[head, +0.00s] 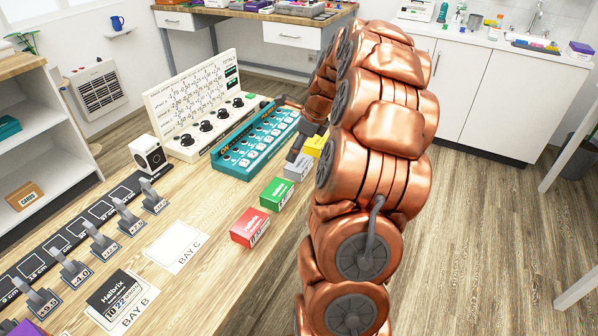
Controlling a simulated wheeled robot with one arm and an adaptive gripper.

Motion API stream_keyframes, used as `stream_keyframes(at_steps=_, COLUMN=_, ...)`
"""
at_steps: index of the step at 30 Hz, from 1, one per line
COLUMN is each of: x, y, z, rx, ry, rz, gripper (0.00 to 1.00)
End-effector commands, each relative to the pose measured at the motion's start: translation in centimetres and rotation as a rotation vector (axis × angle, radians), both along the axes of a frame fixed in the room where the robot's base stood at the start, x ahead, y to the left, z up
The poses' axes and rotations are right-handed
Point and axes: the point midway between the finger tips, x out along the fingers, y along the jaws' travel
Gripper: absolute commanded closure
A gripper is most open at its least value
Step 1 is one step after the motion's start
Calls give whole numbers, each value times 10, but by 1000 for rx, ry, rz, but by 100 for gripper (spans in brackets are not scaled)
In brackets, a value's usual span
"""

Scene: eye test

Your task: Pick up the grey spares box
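The grey spares box (297,170) lies on the wooden table in a row of small boxes, between a green box (276,193) and a yellow box (315,146). My gripper (298,150) is small and dark in the head view, at the far edge of the grey box. Its fingers reach down close to the box, and they hide part of its far side. I cannot tell whether they touch it, or whether they are open or shut. My copper-coloured arm hides the area to the right.
A red box (250,227) lies nearest in the row. A teal button panel (255,138) stands just left of the grey box, with a white dial board (195,105) behind it.

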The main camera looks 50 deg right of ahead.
Motion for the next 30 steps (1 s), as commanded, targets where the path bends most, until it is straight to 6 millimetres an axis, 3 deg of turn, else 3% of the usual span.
stream_keyframes(at_steps=3, x=-3, y=-24, z=-11, rx=22, ry=0, rz=-102, gripper=0)
stream_keyframes(at_steps=6, x=-3, y=-31, z=-15, rx=29, ry=-2, rz=-137, gripper=0)
stream_keyframes(at_steps=18, x=7, y=-28, z=-43, rx=32, ry=-2, rz=-139, gripper=0)
stream_keyframes(at_steps=30, x=20, y=-26, z=-85, rx=27, ry=-4, rz=-138, gripper=0)
